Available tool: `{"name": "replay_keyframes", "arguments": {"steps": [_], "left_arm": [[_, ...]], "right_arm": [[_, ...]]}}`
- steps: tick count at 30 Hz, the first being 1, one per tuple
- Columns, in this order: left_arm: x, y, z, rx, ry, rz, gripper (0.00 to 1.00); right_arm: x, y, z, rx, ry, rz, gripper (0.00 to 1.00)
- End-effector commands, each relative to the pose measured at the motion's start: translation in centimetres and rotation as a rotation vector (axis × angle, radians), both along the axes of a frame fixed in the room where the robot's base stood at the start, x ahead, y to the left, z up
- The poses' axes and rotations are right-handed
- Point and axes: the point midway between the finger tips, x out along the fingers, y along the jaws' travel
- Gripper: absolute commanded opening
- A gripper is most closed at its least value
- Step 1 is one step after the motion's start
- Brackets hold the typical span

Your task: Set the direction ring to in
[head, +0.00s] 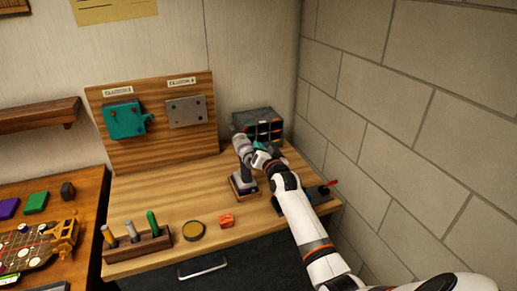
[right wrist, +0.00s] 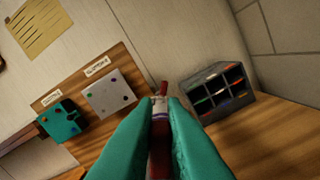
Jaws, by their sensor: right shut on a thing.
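A grey and purple hand tool (head: 245,168), apparently a powered driver, stands upright in a small stand (head: 243,187) on the wooden bench. My right gripper (head: 258,149) is at the upper part of the tool, coming from the right. In the right wrist view its teal fingers (right wrist: 160,112) are shut around the tool's body (right wrist: 160,152). A pale collar with a purple band (right wrist: 160,108) shows between the fingertips, and a dark red part sticks out beyond it. I cannot read any marking on the ring. My left gripper is out of view.
An organizer with several compartments (head: 258,125) stands behind the tool. A board with a teal box (head: 125,119) and a grey plate (head: 186,111) stands at the back left. A tool rack (head: 138,246), round tin (head: 194,231) and orange block (head: 227,221) lie in front.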

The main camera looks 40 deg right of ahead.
Motion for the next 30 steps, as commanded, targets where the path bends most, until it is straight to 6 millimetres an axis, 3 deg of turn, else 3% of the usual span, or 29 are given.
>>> {"name": "replay_keyframes", "arguments": {"steps": [10,11,15,25,30], "left_arm": [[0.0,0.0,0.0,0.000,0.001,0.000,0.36],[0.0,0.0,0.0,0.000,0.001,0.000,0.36],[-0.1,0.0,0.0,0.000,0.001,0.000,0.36],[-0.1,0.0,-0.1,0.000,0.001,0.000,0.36],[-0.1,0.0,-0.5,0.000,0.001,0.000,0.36]], "right_arm": [[0.0,0.0,0.0,0.003,-0.001,0.000,0.00],[0.0,0.0,0.0,0.003,-0.001,0.000,0.12],[0.0,0.0,0.0,0.002,0.000,0.000,0.33],[-0.2,0.1,-0.1,0.002,0.000,0.000,0.33],[-2.0,0.5,-0.2,0.002,-0.001,0.001,0.33]]}}
